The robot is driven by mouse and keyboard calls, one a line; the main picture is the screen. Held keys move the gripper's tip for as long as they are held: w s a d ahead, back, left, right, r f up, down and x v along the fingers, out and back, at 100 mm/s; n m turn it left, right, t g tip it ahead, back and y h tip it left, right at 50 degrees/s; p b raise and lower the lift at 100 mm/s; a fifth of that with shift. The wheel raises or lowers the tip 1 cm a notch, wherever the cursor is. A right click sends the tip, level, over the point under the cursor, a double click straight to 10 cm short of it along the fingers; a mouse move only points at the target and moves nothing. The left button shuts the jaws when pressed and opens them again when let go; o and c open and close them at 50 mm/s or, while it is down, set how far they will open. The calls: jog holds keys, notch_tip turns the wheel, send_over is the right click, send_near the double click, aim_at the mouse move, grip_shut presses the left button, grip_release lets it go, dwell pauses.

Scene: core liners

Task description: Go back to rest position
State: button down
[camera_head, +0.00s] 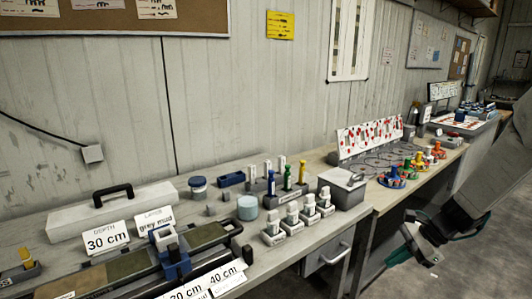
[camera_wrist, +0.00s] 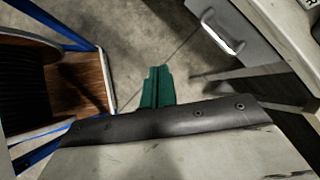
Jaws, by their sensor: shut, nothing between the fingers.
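My gripper (camera_head: 400,256) hangs at the right of the head view, in front of the bench and over the floor, pointing down to the left. In the wrist view its green fingers (camera_wrist: 158,72) are together with nothing between them. My grey arm comes in from the right edge of the head view. No object is held.
A long workbench (camera_head: 270,262) runs along the wall, carrying a core tray (camera_head: 112,272), depth cards, a grey toolbox and bottle stands. A drawer handle (camera_wrist: 224,36) shows near the gripper. A reel (camera_wrist: 20,75) in a blue frame stands left in the wrist view.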

jog(key=s+a+r+n+h, duration=0.3)
jog(key=s+r+n, duration=0.5)
jog(key=s, duration=0.5)
jog(key=s+a+r+n+h, duration=0.4)
jog(key=s+r+n, duration=0.5)
jog(key=s, duration=0.5)
jog(key=shift+a+r+g, duration=0.3)
jog(key=shift+a+r, duration=0.15)
jog(key=shift+r, duration=0.5)
